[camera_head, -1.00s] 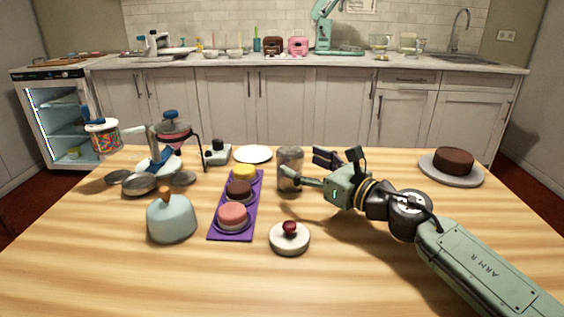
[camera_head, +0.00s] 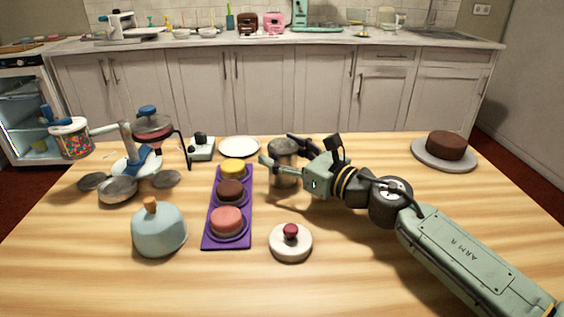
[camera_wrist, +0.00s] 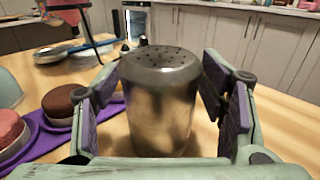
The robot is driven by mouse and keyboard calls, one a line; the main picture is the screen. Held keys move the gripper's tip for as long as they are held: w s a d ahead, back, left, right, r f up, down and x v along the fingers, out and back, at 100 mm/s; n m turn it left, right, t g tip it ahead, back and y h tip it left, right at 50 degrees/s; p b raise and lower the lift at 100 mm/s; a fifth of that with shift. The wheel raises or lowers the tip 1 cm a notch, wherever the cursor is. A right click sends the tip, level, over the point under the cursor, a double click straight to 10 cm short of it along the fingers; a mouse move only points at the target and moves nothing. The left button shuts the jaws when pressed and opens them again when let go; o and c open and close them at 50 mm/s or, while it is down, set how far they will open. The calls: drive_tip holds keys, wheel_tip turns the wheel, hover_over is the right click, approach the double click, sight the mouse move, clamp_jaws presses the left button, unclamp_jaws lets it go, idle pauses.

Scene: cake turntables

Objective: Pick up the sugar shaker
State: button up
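The sugar shaker (camera_head: 284,166) is a metal cylinder with a dark perforated top, standing upright on the wooden table. In the wrist view the shaker (camera_wrist: 160,100) stands between the two fingers of my gripper (camera_wrist: 164,108). Gaps show on both sides of it, so the fingers are open around it and do not appear to touch it. In the head view my gripper (camera_head: 280,153) reaches in from the right, with one finger in front of the shaker and the other behind.
A purple tray (camera_head: 212,241) with small cakes lies left of the shaker. A white lidded pot (camera_head: 291,248) is in front, a blue kettle-like dome (camera_head: 160,232) at front left. A white plate (camera_head: 239,147) lies behind. A brown cake (camera_head: 446,146) sits at far right.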

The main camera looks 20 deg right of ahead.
drive_tip(key=c, duration=1.1)
drive_tip(key=shift+r, duration=0.1)
